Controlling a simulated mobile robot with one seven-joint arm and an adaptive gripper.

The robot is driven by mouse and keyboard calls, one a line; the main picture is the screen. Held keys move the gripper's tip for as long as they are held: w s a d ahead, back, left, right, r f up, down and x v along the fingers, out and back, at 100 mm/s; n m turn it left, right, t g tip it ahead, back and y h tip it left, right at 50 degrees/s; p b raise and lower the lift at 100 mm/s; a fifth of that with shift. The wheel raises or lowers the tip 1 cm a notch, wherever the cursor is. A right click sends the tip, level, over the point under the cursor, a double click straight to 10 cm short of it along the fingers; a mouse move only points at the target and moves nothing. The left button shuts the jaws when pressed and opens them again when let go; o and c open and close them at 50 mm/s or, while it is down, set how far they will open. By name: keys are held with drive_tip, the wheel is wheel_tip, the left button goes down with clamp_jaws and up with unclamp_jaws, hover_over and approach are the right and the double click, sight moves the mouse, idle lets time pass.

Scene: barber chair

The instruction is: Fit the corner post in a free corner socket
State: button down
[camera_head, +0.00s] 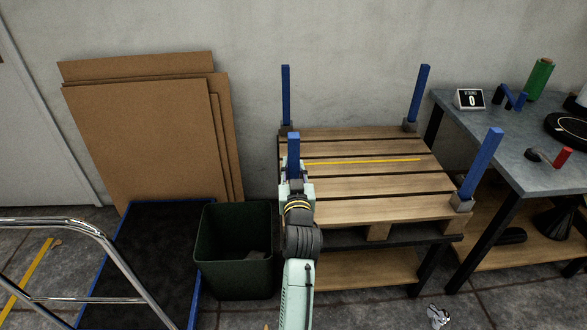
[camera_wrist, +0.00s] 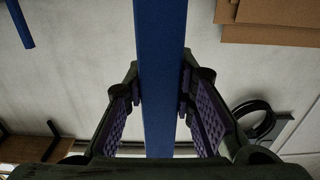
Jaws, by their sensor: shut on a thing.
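My gripper (camera_head: 295,184) is near the front left corner of the wooden pallet (camera_head: 345,212). It is shut on a blue corner post (camera_head: 293,146), which stands about upright. In the wrist view the post (camera_wrist: 160,60) runs between the purple finger pads. Other blue posts stand in grey sockets at the back left (camera_head: 286,95), back right (camera_head: 419,92) and front right (camera_head: 482,160) corners. My gripper and arm hide the front left corner, so I cannot tell whether the held post touches a socket there.
The pallet rests on a dark-legged stand with a yellow strip (camera_head: 365,161) on top. A dark green bin (camera_head: 235,275) stands left of my arm. Cardboard sheets (camera_head: 145,135) lean on the wall. A grey workbench (camera_head: 475,125) is close on the right.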

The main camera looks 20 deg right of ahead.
drive_tip(key=shift+f, duration=0.15)
drive_tip(key=c, duration=1.3)
unclamp_jaws()
drive_tip(key=shift+c, duration=0.2)
drive_tip(key=b+v, duration=0.3)
drive_tip(key=v, duration=0.9)
drive_tip(key=shift+r, duration=0.2)
